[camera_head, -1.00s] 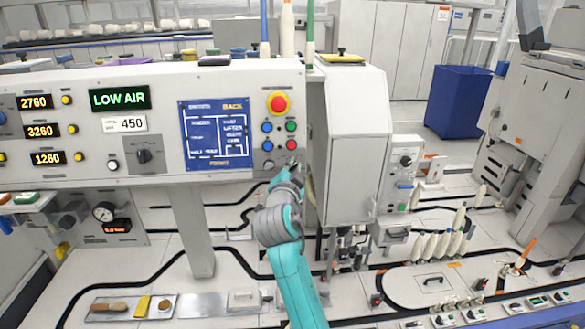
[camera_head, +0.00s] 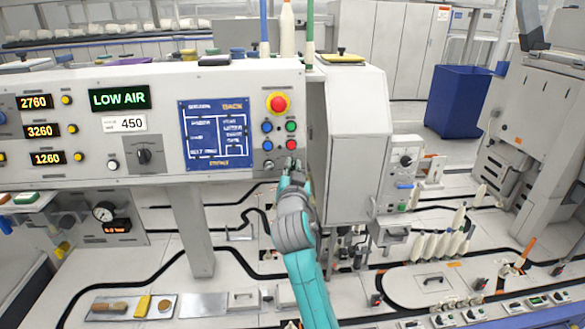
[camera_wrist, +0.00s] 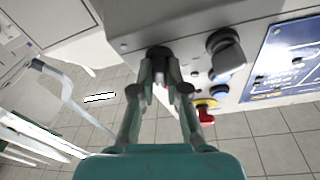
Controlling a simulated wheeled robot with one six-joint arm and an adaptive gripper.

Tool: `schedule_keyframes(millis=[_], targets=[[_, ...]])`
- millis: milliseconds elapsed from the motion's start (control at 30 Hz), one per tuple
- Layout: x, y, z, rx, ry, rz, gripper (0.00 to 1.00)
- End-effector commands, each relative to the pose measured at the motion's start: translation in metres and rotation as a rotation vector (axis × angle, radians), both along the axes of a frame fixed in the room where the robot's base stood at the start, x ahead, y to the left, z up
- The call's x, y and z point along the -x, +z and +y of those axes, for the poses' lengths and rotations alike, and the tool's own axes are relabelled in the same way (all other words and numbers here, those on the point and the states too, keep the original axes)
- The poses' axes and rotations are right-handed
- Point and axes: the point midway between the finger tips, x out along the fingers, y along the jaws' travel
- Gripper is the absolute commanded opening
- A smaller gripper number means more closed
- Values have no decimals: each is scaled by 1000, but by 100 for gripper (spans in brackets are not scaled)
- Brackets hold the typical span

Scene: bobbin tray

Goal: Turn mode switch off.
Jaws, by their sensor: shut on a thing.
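My gripper (camera_head: 290,164) is at the lower right corner of the grey control panel (camera_head: 225,77). In the wrist view its fingers (camera_wrist: 160,68) are shut on a small dark switch knob (camera_wrist: 159,51), which they partly cover. No label on this knob is readable, and its pointing direction is hidden. A second dark knob (camera_wrist: 224,48) sits beside it, clear of the fingers; it also shows in the head view (camera_head: 268,165).
A red emergency stop (camera_head: 278,103) and several coloured buttons are above my gripper. The blue screen (camera_head: 216,134) is to the left. A grey cabinet (camera_head: 345,145) stands close on the right. A black rotary selector (camera_head: 143,156) is further left.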

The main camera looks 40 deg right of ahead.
Motion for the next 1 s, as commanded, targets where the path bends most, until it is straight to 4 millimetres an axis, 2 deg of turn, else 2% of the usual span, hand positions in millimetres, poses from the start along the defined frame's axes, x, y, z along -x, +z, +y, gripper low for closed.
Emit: schedule_keyframes(millis=[400, 1000], targets=[[1, 0, -1, 197, 59, 135, 0], [0, -1, 0, 243, 74, 167, 0]])
